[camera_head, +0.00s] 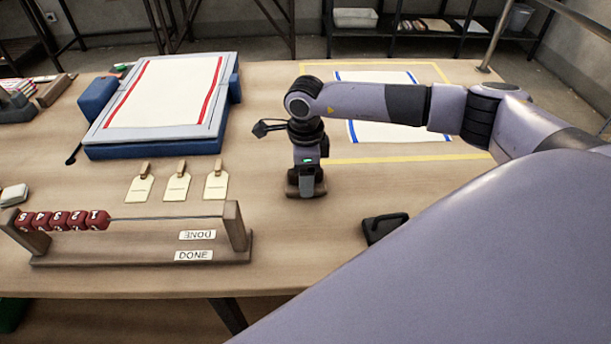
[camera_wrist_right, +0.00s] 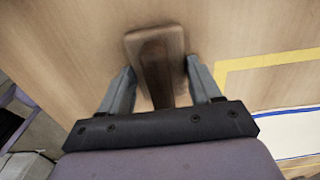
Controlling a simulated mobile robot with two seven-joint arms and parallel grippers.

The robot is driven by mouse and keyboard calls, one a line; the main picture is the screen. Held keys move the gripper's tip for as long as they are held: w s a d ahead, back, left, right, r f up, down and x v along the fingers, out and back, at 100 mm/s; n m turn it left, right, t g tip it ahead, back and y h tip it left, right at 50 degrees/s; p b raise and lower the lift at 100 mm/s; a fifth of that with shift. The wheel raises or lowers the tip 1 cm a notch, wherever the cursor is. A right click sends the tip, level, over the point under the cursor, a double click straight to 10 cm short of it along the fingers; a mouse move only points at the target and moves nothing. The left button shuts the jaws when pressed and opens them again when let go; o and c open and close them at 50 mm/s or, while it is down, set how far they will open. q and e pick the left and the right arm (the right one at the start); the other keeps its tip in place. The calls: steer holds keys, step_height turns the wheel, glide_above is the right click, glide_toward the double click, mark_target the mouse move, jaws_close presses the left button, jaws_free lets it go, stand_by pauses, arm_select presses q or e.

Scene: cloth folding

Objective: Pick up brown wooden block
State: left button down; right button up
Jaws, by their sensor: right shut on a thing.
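The brown wooden block (camera_head: 292,190) is at the middle of the table, directly below my right gripper (camera_head: 306,178), which points straight down. In the right wrist view, the block (camera_wrist_right: 150,42) sits between the two fingers of my right gripper (camera_wrist_right: 160,72), and they are shut on it. Its far end sticks out past the fingers. In the head view, the gripper hides part of the block. Whether the block touches the table or is slightly raised, I cannot tell. My left gripper is not in view.
A blue-framed board with a red-striped white cloth (camera_head: 165,90) lies to the left. Several cream tags (camera_head: 177,187) and a wooden rack with red numbered beads (camera_head: 62,220) lie in front. A blue-striped cloth (camera_head: 380,132) lies behind my right arm. A black object (camera_head: 383,228) is at right.

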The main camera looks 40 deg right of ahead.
step_height(320, 180, up, 20)
steer(key=b, duration=0.1)
stand_by(0.4)
